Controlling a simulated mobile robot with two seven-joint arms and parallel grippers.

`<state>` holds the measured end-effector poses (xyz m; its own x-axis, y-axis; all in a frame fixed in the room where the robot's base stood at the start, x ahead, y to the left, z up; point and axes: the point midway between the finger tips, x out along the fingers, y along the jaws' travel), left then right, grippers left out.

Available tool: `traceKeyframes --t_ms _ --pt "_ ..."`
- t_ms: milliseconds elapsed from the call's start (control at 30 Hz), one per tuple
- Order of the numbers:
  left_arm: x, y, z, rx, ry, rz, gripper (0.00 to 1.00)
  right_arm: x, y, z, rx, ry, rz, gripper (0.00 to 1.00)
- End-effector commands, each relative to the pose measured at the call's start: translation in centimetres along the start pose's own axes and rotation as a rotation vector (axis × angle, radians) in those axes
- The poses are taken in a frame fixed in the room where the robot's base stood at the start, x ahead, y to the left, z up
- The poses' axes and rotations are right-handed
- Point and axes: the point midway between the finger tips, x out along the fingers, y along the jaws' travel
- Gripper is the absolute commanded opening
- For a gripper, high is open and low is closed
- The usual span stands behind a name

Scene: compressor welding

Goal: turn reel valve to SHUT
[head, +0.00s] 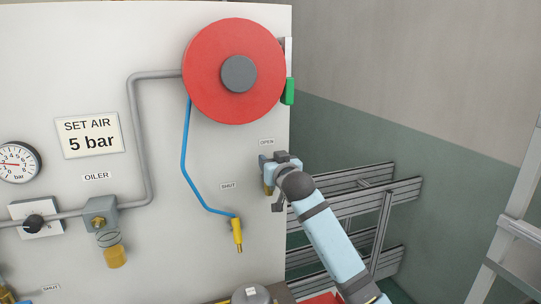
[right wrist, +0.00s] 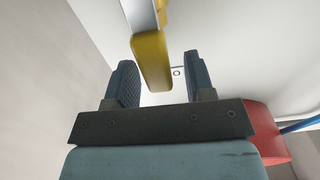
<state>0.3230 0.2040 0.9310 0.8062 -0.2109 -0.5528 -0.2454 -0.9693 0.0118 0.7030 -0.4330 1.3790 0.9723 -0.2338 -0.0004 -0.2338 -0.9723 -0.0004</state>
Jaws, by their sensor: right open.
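The reel valve's yellow handle (right wrist: 152,62) stands between the two fingers of my right gripper (right wrist: 158,75) in the right wrist view, with gaps on both sides. In the head view my right gripper (head: 273,172) is open at the panel's right edge, below the OPEN label (head: 266,142). It hides most of the valve; only a bit of yellow (head: 268,189) shows beside it. The SHUT label (head: 228,186) is to the left of the gripper and lower than OPEN. The handle's exact direction cannot be told in the head view. My left gripper is out of view.
The red hose reel (head: 208,95) is above the gripper, with a blue hose (head: 184,150) and yellow nozzle (head: 238,234) hanging to the left. A metal rail frame (head: 385,225) stands behind my right arm. The oiler (head: 100,214) and gauge (head: 17,162) are farther left.

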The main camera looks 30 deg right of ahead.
Motion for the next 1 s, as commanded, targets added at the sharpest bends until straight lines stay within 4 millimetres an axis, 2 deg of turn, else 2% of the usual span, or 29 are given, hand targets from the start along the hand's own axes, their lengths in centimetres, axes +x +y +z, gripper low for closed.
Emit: traceKeyframes --t_ms 200,467,667,700,1000 --pt "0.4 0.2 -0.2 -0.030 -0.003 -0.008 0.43 1.4 0.0 0.0 0.000 0.000 0.000 0.49" --pt "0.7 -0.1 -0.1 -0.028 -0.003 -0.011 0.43 1.5 0.0 0.0 0.000 0.000 0.000 0.49" --pt "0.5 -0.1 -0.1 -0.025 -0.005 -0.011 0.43 1.5 0.0 0.0 0.000 0.000 0.000 0.03" --pt "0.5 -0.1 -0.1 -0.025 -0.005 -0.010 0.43 1.5 0.0 0.0 0.000 0.000 0.000 0.00" --pt "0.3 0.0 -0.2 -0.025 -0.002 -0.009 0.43 1.6 -0.2 0.0 -0.022 0.000 0.000 0.00"
